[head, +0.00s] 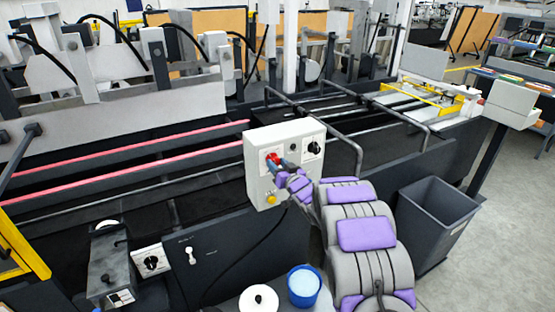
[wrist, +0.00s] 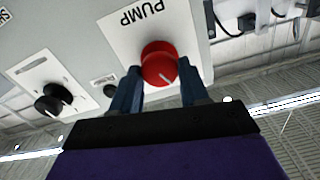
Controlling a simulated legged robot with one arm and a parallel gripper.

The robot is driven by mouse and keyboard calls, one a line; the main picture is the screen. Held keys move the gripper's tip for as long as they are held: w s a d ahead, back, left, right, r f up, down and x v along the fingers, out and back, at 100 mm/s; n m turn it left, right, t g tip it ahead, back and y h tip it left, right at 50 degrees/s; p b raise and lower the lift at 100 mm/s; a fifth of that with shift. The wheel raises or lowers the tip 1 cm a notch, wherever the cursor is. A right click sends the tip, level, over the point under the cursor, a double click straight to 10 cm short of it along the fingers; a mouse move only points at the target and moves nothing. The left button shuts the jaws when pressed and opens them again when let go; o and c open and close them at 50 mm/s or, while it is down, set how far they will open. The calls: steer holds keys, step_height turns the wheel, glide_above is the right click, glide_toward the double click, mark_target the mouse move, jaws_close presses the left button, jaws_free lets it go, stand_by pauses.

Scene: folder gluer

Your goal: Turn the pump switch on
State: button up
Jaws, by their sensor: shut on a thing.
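The red pump switch (wrist: 158,64) is a round knob with a pale pointer line, below a white label reading PUMP (wrist: 145,18) in the wrist view. In the head view the red knob (head: 271,158) shows on the left of the white control box (head: 290,136), partly hidden by my gripper. My gripper (wrist: 160,82) has its two blue-grey fingers on either side of the knob and is shut on it. It also shows in the head view (head: 281,165), reaching the box from the right.
A black selector knob (head: 314,149) sits on the box's right side, and a yellow button (head: 271,198) at its lower left. A grey bin (head: 437,215) stands at right. A blue-rimmed tub (head: 304,286) and white lid (head: 259,299) are in front. Metal rails (head: 345,140) run behind the box.

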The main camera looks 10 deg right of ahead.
steer(key=m+p, duration=0.1)
steer(key=p, duration=0.1)
steer(key=m+p, duration=0.2)
steer(key=p, duration=0.1)
steer(key=m+p, duration=0.2)
steer(key=p, duration=0.1)
steer(key=shift+d+r, duration=0.1)
steer(key=shift+r, duration=0.15)
steer(key=m+p, duration=0.3)
steer(key=m, duration=0.1)
steer(key=shift+f+p, duration=0.15)
steer(key=shift+p, duration=0.25)
steer(key=shift+d+f+m+p, duration=0.15)
steer(key=shift+m+p, duration=0.5)
steer(key=shift+m, duration=0.85)
steer(key=shift+f, duration=0.1)
steer(key=o, duration=1)
steer(key=shift+d, duration=0.1)
steer(key=b+v, duration=0.1)
steer(key=v, duration=1.6)
steer(key=shift+s+d, duration=0.1)
